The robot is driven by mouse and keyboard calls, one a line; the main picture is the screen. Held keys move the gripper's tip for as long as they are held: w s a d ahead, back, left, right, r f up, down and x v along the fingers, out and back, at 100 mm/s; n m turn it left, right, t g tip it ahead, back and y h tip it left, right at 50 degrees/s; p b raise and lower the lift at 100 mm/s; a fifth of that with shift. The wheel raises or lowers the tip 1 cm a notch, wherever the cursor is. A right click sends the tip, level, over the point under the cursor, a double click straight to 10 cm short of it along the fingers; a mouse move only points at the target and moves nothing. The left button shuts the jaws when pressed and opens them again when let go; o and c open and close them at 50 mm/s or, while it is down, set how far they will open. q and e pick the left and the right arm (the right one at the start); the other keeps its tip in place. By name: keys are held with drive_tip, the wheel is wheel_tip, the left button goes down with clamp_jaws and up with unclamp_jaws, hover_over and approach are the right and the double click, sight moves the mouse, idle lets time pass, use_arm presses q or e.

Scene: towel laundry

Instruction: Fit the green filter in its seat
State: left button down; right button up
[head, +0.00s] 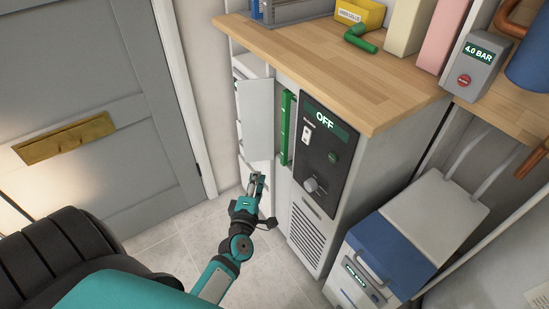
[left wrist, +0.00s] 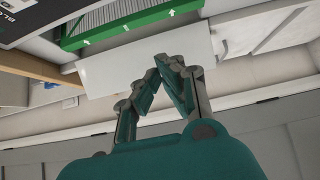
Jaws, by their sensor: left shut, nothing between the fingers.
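The green filter (head: 286,128) stands upright in the narrow opening on the left of the machine's front. In the left wrist view its green frame (left wrist: 130,27) has white arrows and grey pleats beside it. I cannot tell how deep it sits. A pale door flap (head: 256,120) stands open just left of the filter; it also shows in the left wrist view (left wrist: 105,72). My left gripper (head: 258,184) is shut and empty, low beside the flap's bottom edge. In the left wrist view its fingertips (left wrist: 167,64) overlap the flap; contact is unclear. My right gripper is out of view.
The machine's dark panel (head: 322,150) reads OFF and has a knob. A wooden counter (head: 315,62) above holds a green bent handle (head: 360,38) and a yellow bin (head: 358,14). A blue and white unit (head: 385,252) stands at the right. A grey door (head: 90,110) is at left.

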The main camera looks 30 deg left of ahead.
use_arm(q)
drive_tip(key=w+a+b, duration=0.1)
drive_tip(key=w, duration=1.1)
drive_tip(key=shift+a, duration=0.3)
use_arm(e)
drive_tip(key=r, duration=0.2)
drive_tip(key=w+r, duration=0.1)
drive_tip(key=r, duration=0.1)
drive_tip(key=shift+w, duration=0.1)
use_arm(q)
drive_tip(key=shift+w, duration=0.1)
drive_tip(key=shift+w+d, duration=0.35)
drive_tip(key=shift+w, duration=0.5)
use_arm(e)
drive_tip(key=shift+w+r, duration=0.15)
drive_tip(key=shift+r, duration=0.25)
